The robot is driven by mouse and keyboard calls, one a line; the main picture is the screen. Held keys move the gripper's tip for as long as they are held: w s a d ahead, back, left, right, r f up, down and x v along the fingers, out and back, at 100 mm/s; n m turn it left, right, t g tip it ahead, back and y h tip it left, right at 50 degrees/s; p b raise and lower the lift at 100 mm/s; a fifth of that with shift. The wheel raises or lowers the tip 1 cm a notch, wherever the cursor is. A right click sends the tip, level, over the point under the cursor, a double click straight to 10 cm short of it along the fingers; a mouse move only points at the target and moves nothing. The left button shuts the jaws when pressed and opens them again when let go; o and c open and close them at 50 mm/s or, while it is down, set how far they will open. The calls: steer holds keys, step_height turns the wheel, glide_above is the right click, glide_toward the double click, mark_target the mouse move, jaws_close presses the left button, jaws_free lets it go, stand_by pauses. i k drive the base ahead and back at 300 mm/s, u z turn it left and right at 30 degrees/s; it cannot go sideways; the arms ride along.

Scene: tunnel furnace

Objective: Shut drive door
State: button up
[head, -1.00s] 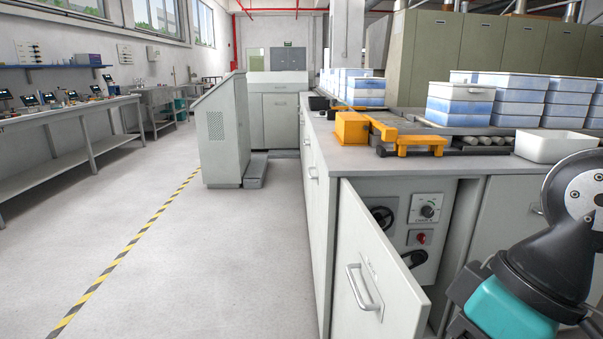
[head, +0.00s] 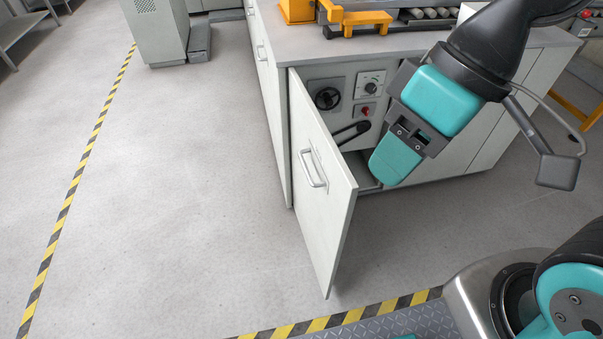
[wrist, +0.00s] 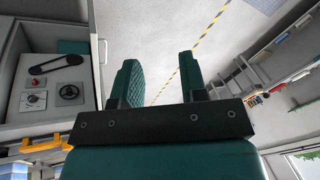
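The drive door (head: 322,190) is a pale grey panel with a bar handle (head: 313,169) on its outer face. It stands swung open from the cabinet, and its free edge points toward me. The open compartment shows a handwheel (head: 327,98), a dial (head: 371,84) and a red button (head: 366,111). My gripper (head: 395,160) is right of the door, on its inner side, in front of the compartment. In the wrist view my gripper (wrist: 157,65) has its two fingers apart with nothing between them. The door appears nearly edge-on (wrist: 95,35) left of the fingers. I see no contact.
The cabinet worktop (head: 310,42) carries an orange fixture (head: 365,20) above the compartment. A grey console (head: 157,30) stands at the back left. The floor left of the door is clear, crossed by yellow-black tape (head: 75,180).

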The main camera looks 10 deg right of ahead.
mark_target(325, 190)
steer(key=k, duration=0.5)
steer(key=z, duration=1.05)
steer(key=i, duration=0.85)
steer(key=u, duration=2.75)
